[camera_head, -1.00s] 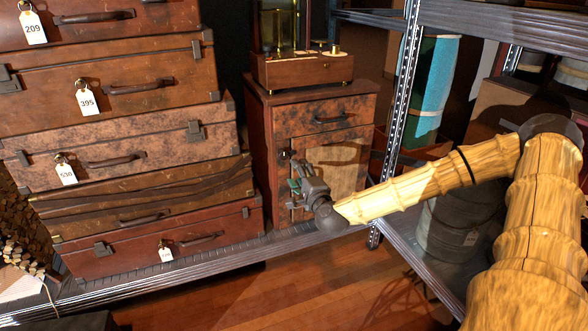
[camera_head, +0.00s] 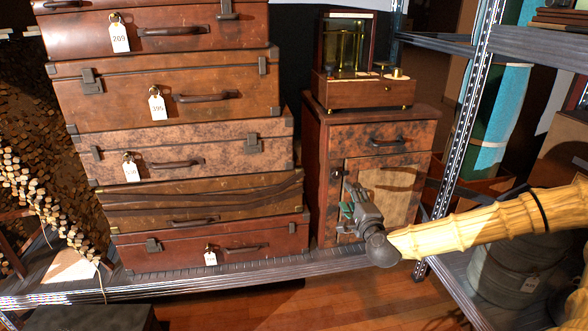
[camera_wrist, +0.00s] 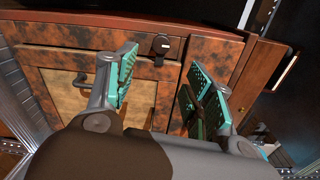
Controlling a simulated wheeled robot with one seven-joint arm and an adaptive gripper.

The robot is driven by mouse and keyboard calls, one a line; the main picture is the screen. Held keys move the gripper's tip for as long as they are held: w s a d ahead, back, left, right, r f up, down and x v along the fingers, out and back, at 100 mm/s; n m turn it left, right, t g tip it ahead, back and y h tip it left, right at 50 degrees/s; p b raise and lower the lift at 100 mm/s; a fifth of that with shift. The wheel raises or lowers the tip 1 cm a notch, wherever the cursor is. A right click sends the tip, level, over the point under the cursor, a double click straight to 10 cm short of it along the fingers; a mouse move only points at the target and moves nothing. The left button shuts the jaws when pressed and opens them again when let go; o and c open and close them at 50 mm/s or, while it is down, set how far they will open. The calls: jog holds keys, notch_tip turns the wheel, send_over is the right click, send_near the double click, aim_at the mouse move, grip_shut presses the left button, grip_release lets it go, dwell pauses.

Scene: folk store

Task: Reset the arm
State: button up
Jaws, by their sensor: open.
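My gripper (camera_head: 348,217) is in front of the lower left part of a small wooden cabinet (camera_head: 372,122), at the end of my arm reaching in from the right. In the wrist view my gripper (camera_wrist: 158,88) has its two green-padded fingers apart with nothing between them. Behind the fingers are the cabinet's mottled front, a dark latch (camera_wrist: 161,45) and a door with a dark handle (camera_wrist: 82,84). The gap between the fingertips and the cabinet front is hard to judge.
Stacked suitcases (camera_head: 190,98) with numbered tags stand left of the cabinet on a metal shelf (camera_head: 240,274). A wooden box with a glass instrument (camera_head: 350,92) sits on the cabinet. A metal shelf post (camera_head: 466,120) stands to the right. Wooden floor (camera_head: 300,305) shows in front.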

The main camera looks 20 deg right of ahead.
jog(key=s+a+f+n+g+y, duration=0.35)
jog(key=s+a+f+n, duration=0.2)
jog(key=a+f, duration=0.5)
jog(key=s+a+f+n+g+y, duration=0.35)
jog(key=s+a+f+n, duration=0.2)
jog(key=a+f, duration=0.55)
jog(key=s+a+f+n+g+h, duration=0.1)
jog(key=s+a+f+n+g, duration=0.25)
jog(key=s, duration=0.65)
jog(key=s+d+f+n+g+h, duration=0.1)
jog(key=s+f+n+g, duration=0.25)
jog(key=s+f, duration=0.45)
jog(key=s+a+f+n+g+h, duration=0.1)
jog(key=s+a+f+n+g, duration=0.2)
jog(key=s, duration=0.8)
notch_tip(320, 180, up, 28)
jog(key=d+n+p, duration=0.1)
jog(key=p, duration=2.8)
